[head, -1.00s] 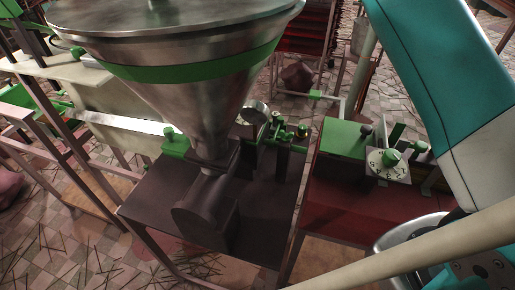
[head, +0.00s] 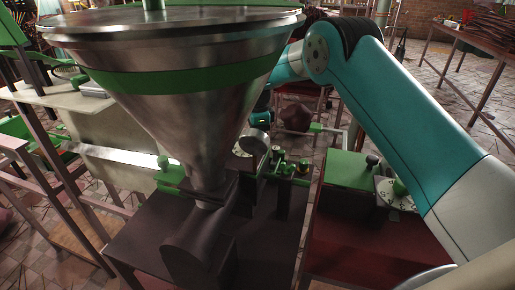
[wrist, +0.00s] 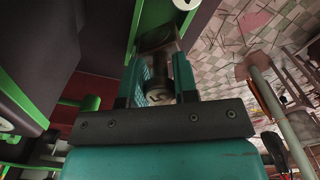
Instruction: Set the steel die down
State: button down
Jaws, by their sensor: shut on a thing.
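In the wrist view my gripper (wrist: 157,80) has its teal fingers closed around a small, dark metallic round piece, which looks like the steel die (wrist: 158,94). It is shadowed, and part of it is hidden between the fingers. A green-edged dark part (wrist: 160,38) of the machinery lies just beyond the fingertips; I cannot tell whether the die touches it. In the head view my arm reaches over to behind the large steel hopper (head: 190,110). Only a little of my gripper (head: 262,118) shows beside the cone, and the die cannot be made out there.
The hopper stands on a dark bench (head: 270,235) with a round gauge (head: 253,142) and green-knobbed fittings. A red bench (head: 345,240) with a green box (head: 347,170) and numbered dial (head: 393,192) stands to the right. Tiled floor shows behind; a rack table (head: 470,40) is at far right.

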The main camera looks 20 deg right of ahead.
jog(key=shift+f, duration=2.4)
jog(key=shift+f, duration=0.1)
jog(key=c, duration=0.9)
grip_release()
jog(key=shift+f, duration=0.1)
notch_tip(320, 180, up, 12)
jog(key=shift+r, duration=0.15)
